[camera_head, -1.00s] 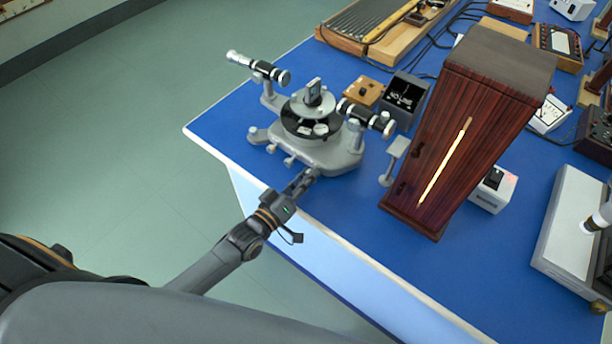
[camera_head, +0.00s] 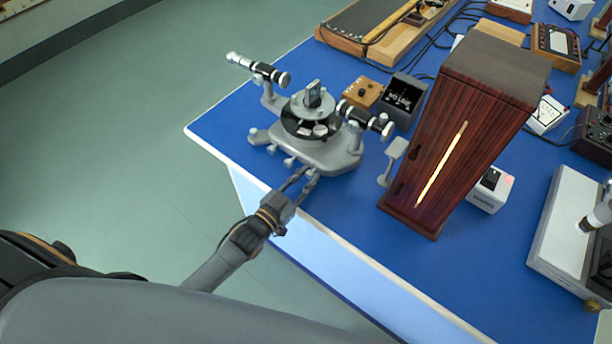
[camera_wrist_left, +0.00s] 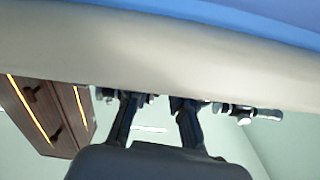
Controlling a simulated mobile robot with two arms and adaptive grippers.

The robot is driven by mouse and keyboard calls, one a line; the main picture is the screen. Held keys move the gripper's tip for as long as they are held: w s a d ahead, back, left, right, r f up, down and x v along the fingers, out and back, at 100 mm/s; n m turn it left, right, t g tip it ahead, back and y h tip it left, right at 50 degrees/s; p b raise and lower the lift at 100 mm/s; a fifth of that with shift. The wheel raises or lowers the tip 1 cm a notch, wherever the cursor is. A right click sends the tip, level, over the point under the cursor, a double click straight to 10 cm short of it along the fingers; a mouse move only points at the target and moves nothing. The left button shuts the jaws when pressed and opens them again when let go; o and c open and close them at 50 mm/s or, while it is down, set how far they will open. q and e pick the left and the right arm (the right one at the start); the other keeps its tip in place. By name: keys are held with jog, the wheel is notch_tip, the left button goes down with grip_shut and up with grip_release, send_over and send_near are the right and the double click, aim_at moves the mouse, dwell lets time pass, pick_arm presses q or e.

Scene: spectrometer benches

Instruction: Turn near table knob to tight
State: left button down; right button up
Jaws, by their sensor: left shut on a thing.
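The grey spectrometer (camera_head: 330,155) stands near the front left edge of the blue table, with a round dark-and-silver table on top and two black-and-silver telescope tubes. Small knobs (camera_head: 288,161) stick out of its base towards the edge. My left gripper (camera_head: 307,175) reaches in from the lower left, its fingertips at the front of the base. It is shut on the near table knob, which the fingertips mostly hide. In the left wrist view, the two dark fingers (camera_wrist_left: 154,102) stand apart, their tips at a pale band. My right gripper is not in view.
A tall dark wooden cabinet (camera_head: 465,120) stands right of the spectrometer. A grey stand (camera_head: 393,152) is between them. A small wooden box (camera_head: 363,93) and a black box (camera_head: 403,97) are behind. The blue table edge (camera_head: 218,158) runs beneath my left gripper; open floor lies left.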

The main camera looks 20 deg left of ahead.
pick_arm(q)
jog(key=m, duration=0.3)
jog(key=shift+m, duration=2.1)
jog(key=c, duration=1.2)
grip_release()
jog(key=shift+o, duration=0.2)
jog(key=v, duration=1.2)
